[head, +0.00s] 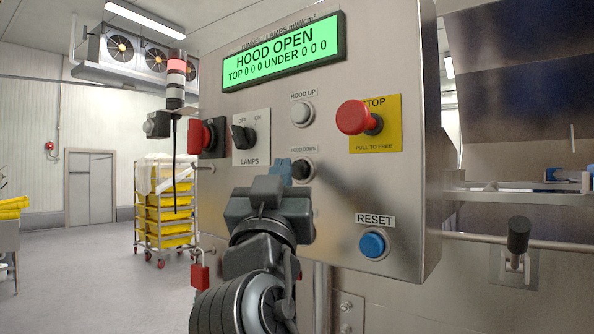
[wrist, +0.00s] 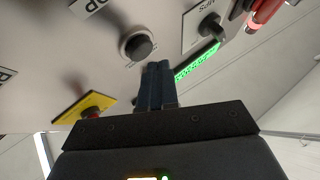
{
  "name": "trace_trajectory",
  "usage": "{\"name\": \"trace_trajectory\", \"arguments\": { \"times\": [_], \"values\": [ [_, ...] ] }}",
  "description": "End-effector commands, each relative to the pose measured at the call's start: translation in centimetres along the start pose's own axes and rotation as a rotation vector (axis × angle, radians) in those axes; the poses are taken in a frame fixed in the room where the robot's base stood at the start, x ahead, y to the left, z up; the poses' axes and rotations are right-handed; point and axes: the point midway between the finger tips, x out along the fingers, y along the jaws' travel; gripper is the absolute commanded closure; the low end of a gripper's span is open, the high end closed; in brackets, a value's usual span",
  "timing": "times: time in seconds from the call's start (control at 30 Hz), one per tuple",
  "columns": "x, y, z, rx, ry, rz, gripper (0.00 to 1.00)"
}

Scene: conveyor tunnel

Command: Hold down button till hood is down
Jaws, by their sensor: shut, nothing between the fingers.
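The HOOD DOWN button (head: 303,171), black in a pale ring, sits on the steel control panel (head: 225,185). It also shows in the wrist view (wrist: 139,46). My gripper (head: 285,168) is shut and empty, with blue fingers side by side, also in the wrist view (wrist: 158,66). The fingertips are close to the button and just left of it in the head view. They look beside the button, not on its face; the exact gap cannot be told. The green display (head: 285,50) reads HOOD OPEN, TOP 0 0 0 UNDER 0 0 0.
The HOOD UP button (head: 301,112) is above. A red stop knob (head: 354,117) sticks out at the right, with a blue RESET button (head: 373,244) below. The LAMPS switch (head: 243,137) and a red switch (head: 205,138) are left. A lever (head: 518,234) stands right of the panel.

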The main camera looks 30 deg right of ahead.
Motion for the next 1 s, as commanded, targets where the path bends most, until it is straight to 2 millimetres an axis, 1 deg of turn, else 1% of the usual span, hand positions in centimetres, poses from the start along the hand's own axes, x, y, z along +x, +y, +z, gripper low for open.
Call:
{"name": "trace_trajectory", "arguments": {
  "times": [1.0],
  "values": [
    [0.61, 0.44, 0.42, 0.0, 0.0, 0.0, 1.0]
  ]
}}
